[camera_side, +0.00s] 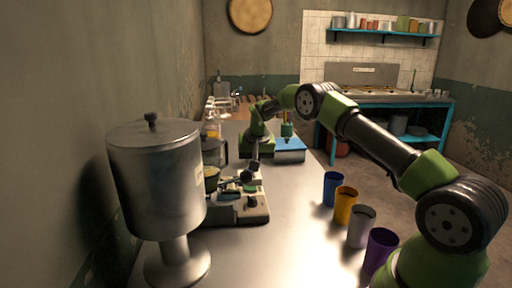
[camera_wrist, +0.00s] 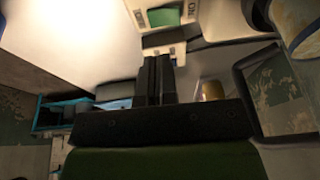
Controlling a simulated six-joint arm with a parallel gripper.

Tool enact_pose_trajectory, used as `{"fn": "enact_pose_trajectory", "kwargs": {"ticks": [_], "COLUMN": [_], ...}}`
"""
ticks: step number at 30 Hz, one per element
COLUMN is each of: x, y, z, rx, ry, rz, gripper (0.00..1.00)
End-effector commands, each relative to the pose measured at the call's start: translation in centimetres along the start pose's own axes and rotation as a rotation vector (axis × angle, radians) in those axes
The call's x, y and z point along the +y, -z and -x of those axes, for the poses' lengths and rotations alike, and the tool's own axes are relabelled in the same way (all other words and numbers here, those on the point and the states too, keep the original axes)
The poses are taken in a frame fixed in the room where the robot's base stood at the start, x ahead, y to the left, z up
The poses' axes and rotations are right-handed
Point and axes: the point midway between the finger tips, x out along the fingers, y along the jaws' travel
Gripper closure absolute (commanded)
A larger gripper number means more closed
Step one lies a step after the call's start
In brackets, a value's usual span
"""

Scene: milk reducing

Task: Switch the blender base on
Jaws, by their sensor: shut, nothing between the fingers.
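The blender base (camera_side: 238,210) is a pale appliance with dark controls on the metal counter, at lower centre in the side view. A green switch (camera_side: 250,188) shows on it. In the wrist view, the green switch (camera_wrist: 166,15) sits in a white panel beside lettering that reads like "ON". My gripper (camera_side: 248,174) points down close above the base. In the wrist view my gripper (camera_wrist: 160,58) has its two dark fingers together and empty, their tips just short of the panel's edge. I cannot tell whether they touch it or which way the switch is set.
A large metal canister (camera_side: 155,175) stands at left. A jug with a dark handle (camera_side: 224,152) is close behind the base. Blue (camera_side: 331,188), orange (camera_side: 345,206), white (camera_side: 361,227) and purple (camera_side: 380,250) cups line the right edge. A blue-topped box (camera_side: 290,144) stands farther back.

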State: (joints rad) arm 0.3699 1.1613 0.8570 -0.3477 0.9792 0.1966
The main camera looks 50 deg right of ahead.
Motion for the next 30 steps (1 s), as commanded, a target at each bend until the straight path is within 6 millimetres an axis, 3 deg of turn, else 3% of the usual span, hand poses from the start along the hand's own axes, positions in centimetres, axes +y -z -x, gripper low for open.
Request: {"fn": "enact_pose_trajectory", "kwargs": {"ticks": [6,12,25,30], "x": [-0.1,0.0,0.0,-1.2], "y": [0.0,0.0,0.0,0.1], "z": [4.9,7.2,7.8,8.2], "rx": [0.003,0.002,0.0,0.002], "ry": [0.002,0.001,0.0,0.003], "rz": [0.0,0.001,0.001,0.003], "gripper": [1.0,1.0,1.0,1.0]}}
